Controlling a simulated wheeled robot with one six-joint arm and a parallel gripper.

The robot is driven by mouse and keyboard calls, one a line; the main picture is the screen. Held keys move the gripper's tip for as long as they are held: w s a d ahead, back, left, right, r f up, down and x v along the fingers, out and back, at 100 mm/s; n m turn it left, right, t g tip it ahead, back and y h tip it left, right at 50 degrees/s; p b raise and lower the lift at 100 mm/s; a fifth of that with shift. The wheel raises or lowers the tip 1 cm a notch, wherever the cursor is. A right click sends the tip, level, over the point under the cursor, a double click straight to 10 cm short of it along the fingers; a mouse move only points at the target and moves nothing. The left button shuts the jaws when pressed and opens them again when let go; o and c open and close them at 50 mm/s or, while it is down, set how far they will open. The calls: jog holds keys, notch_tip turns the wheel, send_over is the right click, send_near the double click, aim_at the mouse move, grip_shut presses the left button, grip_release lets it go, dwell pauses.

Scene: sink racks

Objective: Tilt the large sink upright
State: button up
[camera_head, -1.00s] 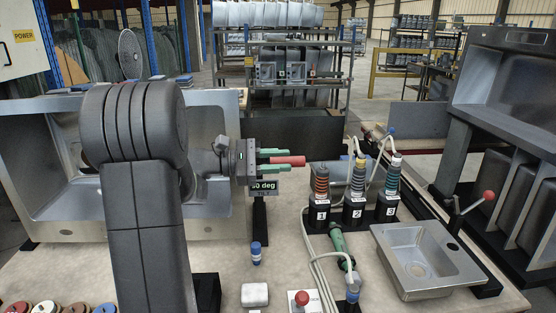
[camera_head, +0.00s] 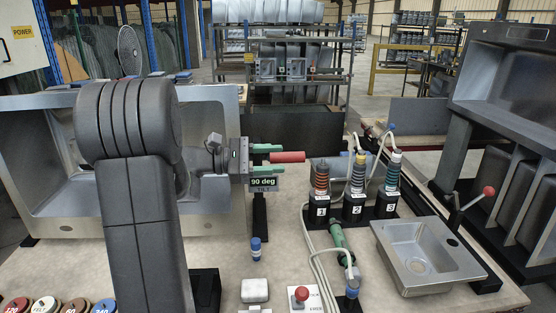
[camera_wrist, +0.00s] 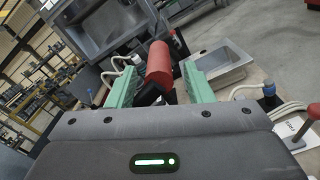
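The large steel sink (camera_head: 215,110) stands on its edge at the left in the head view, its basin facing me. My arm hides its middle. A tilt readout (camera_head: 264,183) beside its right edge shows 90 deg. My gripper (camera_head: 268,158) is at the sink's right side, with its green fingers apart. A red cylindrical handle (camera_head: 288,157) lies in line with the gap between the fingers. In the wrist view the handle (camera_wrist: 160,65) shows between the green fingers (camera_wrist: 160,85), with narrow gaps at its sides.
Numbered tools in black holders (camera_head: 354,206) stand right of the gripper, with hoses. A small sink (camera_head: 425,255) lies at the front right.

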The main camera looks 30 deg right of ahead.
jog(key=v, duration=1.2)
jog(key=x, duration=1.3)
jog(key=shift+s+d+r, duration=0.1)
jog(key=shift+s+d, duration=0.1)
jog(key=shift+d, duration=0.15)
jog(key=shift+a, duration=0.1)
